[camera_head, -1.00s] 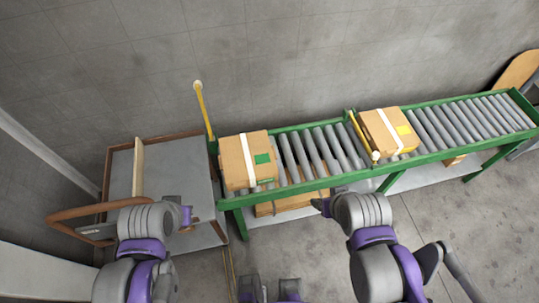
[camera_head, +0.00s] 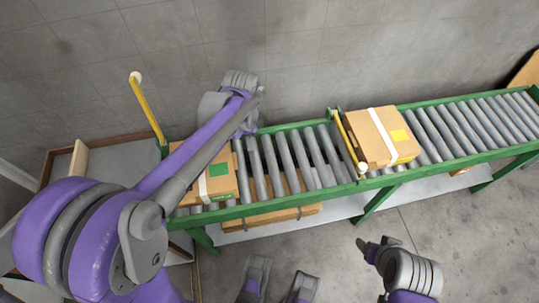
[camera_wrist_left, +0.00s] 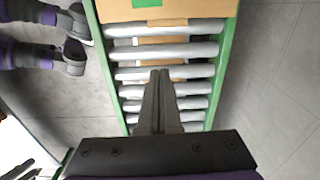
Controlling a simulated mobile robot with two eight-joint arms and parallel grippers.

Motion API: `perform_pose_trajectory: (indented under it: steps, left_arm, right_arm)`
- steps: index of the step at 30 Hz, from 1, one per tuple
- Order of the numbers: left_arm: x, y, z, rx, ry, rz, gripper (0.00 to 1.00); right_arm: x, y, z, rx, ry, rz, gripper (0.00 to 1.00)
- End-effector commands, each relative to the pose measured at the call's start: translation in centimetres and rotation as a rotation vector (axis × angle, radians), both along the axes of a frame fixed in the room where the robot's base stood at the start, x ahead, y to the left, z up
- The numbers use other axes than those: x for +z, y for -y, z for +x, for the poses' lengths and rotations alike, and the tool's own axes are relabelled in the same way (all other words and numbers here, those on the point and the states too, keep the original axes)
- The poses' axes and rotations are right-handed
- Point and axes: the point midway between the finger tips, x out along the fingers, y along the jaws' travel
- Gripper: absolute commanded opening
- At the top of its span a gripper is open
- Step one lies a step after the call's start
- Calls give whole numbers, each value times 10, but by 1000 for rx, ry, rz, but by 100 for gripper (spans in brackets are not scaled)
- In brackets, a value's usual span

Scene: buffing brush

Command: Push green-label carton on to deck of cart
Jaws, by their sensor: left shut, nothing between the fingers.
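The green-label carton (camera_head: 224,186), brown with a white strap, sits on the left end of the roller conveyor. My left arm crosses in front and hides part of it. The cart's grey deck (camera_head: 115,155) lies left of the conveyor end, partly hidden by my arm. My left gripper is shut and empty; in the left wrist view its fingers (camera_wrist_left: 160,74) point over the bare rollers, apart from the carton (camera_wrist_left: 185,10) at the top edge. In the head view it is to the right of the carton. My right gripper (camera_head: 372,246) hangs in front of the conveyor; its jaw state is unclear.
A yellow-label carton (camera_head: 378,138) stands on the conveyor beyond a yellow bar (camera_head: 347,143). Another yellow bar (camera_head: 147,107) stands raised at the conveyor's left end. Bare rollers (camera_head: 290,160) lie between the cartons. A grey wall runs behind.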

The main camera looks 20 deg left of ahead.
Motion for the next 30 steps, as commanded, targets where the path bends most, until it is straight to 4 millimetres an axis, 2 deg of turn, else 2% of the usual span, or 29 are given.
perform_pose_trajectory:
  steps: [8,21,24,30]
  left_arm:
    - [-24,-2,5,-35,-16,-1,0]
    - [-114,-2,5,-33,-15,-1,0]
    - [-109,-19,-5,-28,-14,0,0]
    - [-108,-34,-15,-31,-14,0,0]
  right_arm:
    - [-10,0,0,0,-3,0,69]
    - [-38,0,2,0,-13,0,69]
    - [-38,0,2,0,-13,0,69]
    - [-39,0,2,0,-14,0,69]
